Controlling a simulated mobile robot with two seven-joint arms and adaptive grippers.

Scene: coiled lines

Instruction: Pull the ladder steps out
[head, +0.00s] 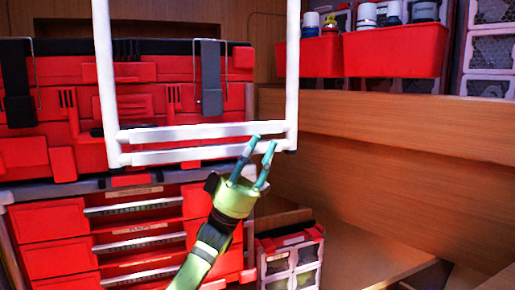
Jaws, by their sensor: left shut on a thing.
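The ladder steps (195,132) show as a white tubular frame hanging in front of red tool cases. Two upright rails run up out of the top of the view, and two near-parallel bars join them at the bottom. My left gripper (262,146) reaches up from below, with its two teal fingers at the right part of the lower bars. It is shut on the ladder steps, near the lower right corner. The exact contact is small and partly hidden. My right gripper is not in view.
A red tool case (160,75) with dark latches stands behind the frame, above red drawers (55,222). Red bins (395,50) with bottles sit on a wooden shelf (400,115) at the right. A small red-framed case (290,260) stands low, beside open wooden floor.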

